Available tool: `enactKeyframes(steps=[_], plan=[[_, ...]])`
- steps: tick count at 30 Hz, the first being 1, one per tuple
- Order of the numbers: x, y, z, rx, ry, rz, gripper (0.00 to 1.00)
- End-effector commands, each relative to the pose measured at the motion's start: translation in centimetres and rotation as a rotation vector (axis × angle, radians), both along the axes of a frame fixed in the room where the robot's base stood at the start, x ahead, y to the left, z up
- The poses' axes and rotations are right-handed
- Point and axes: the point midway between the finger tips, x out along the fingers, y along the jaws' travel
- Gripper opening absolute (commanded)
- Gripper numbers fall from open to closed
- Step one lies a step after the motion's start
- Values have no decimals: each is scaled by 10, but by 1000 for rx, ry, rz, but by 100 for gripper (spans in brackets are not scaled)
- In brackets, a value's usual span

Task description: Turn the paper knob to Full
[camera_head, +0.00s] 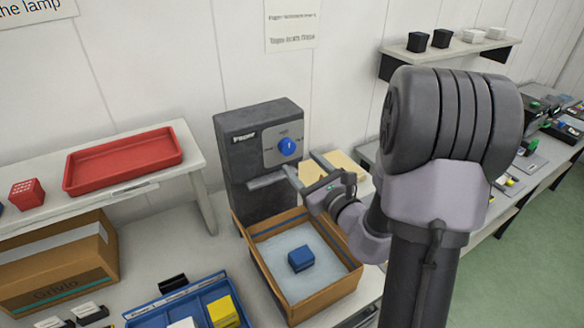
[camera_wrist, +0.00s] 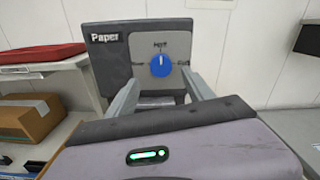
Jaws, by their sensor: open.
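The paper knob is a round blue dial (camera_head: 288,147) on a light grey plate on the front of a dark grey machine (camera_head: 240,155) labelled "Paper". In the wrist view the knob (camera_wrist: 160,66) has a white pointer mark, which points up toward the top label. Small labels stand to the left, top and right; the right one seems to read "Full", though the print is small. My gripper (camera_head: 299,161) is open and empty, its fingers pointing at the machine. In the wrist view its fingertips (camera_wrist: 161,78) sit left and right of the knob, apparently short of it.
A cardboard box (camera_head: 352,268) with a blue block (camera_head: 301,258) inside stands below the machine. A red tray (camera_head: 124,160) lies on a raised shelf at left. A blue tray (camera_head: 150,314) with a yellow block (camera_head: 223,311) is in front. A wall shelf (camera_head: 450,52) holds small blocks.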

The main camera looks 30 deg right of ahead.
Motion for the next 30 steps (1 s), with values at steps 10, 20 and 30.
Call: enactKeyframes(steps=[10,20,30], plan=[[56,2,5,1,0,1,61],[58,2,4,0,0,0,51],[58,2,4,1,0,0,0]])
